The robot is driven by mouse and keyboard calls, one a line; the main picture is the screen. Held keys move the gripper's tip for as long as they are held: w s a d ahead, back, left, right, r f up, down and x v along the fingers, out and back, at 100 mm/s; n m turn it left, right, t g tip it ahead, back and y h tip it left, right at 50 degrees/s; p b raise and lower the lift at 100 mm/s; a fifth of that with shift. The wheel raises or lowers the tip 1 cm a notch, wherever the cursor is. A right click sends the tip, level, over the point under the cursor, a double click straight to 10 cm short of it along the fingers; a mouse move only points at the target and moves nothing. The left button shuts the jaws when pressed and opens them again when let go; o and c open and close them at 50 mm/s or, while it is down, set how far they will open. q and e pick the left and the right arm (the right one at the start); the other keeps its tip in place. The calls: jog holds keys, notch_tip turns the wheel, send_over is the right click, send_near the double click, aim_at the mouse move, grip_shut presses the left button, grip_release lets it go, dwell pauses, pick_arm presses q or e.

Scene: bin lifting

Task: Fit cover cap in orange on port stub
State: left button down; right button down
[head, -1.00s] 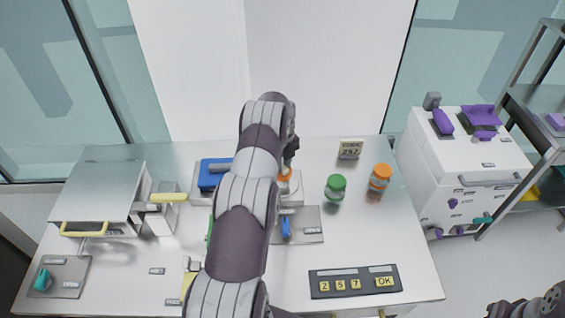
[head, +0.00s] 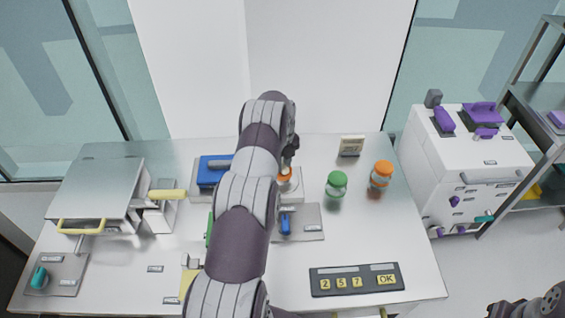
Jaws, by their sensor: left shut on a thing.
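An orange cap (head: 285,173) shows just right of my left forearm, low beneath my left gripper (head: 289,158). My left gripper is dark and mostly hidden by its own wrist. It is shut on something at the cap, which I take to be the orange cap. The cap is over a pale block (head: 297,187) at the middle of the bench. The port stub is not clearly visible; the cap and my arm hide that spot, so I cannot tell whether the cap is seated. Dark parts of my right arm show at the bottom right corner; its jaws are not readable.
A green-lidded jar (head: 337,184) and an orange-lidded jar (head: 382,175) stand right of the cap. A blue-handled plate (head: 308,222) lies in front. A keypad (head: 356,281) is at the front right. A box with yellow handles (head: 97,190) stands left.

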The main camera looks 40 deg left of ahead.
pick_arm(q)
jog(key=shift+r, duration=0.1)
jog(key=shift+b, duration=0.3)
dwell(0.4)
dwell(0.4)
jog(key=shift+f+b, duration=0.25)
jog(key=shift+b, duration=0.2)
jog(key=shift+f+b, duration=0.2)
jog(key=shift+b, duration=0.1)
dwell(0.4)
jog(key=shift+c, duration=1.7)
grip_release()
